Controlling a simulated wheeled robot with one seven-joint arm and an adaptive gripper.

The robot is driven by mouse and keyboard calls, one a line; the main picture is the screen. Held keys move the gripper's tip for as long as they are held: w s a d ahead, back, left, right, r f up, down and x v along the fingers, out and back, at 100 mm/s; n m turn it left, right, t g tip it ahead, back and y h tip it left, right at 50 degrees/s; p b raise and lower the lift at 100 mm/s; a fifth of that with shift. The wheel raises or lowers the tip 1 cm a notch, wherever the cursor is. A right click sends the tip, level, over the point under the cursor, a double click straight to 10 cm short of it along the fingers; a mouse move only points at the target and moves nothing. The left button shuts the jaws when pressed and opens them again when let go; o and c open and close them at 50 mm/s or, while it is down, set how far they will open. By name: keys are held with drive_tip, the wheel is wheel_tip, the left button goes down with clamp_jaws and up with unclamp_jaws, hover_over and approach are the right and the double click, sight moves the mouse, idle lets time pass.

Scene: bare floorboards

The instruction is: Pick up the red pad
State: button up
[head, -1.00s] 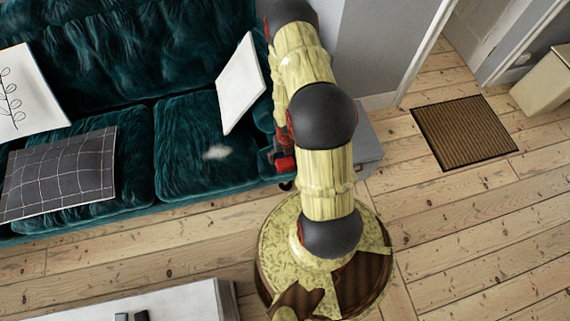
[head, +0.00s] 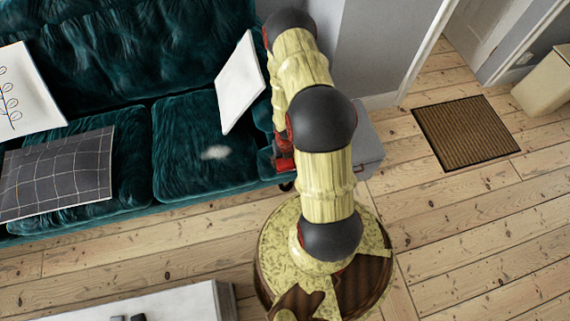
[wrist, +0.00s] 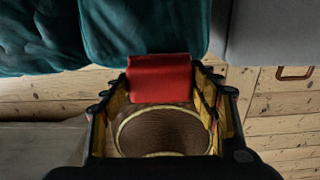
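The red pad (wrist: 160,80) shows in the wrist view as a plain red block at the far end of my gripper (wrist: 161,84). It fills the space between the two yellow-and-black fingers, whose tips meet its left and right sides, so my gripper looks shut on it. In the head view a small part of the red pad (head: 285,164) shows left of my arm, by the sofa's right end. My arm hides most of the gripper there.
A dark green sofa (head: 200,150) with cushions stands at left, close beside the gripper. A grey box-like unit (head: 368,150) stands right of it. A pale low table (head: 180,300) is at bottom left. Bare floorboards and a brown doormat (head: 465,132) lie at right.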

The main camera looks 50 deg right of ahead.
sight(285, 161)
drive_tip(key=c, duration=0.6)
drive_tip(key=shift+c, duration=0.5)
drive_tip(key=shift+r+p, duration=0.6)
drive_tip(key=shift+r, duration=0.15)
wheel_tip(285, 161, up, 2)
drive_tip(key=shift+r+p, duration=0.1)
drive_tip(key=shift+p, duration=0.7)
drive_tip(key=s+a+r+p, duration=0.1)
drive_tip(key=s+a+r, duration=0.6)
drive_tip(key=s, duration=0.5)
drive_tip(key=shift+a+r, duration=0.2)
drive_tip(key=shift+r, duration=0.95)
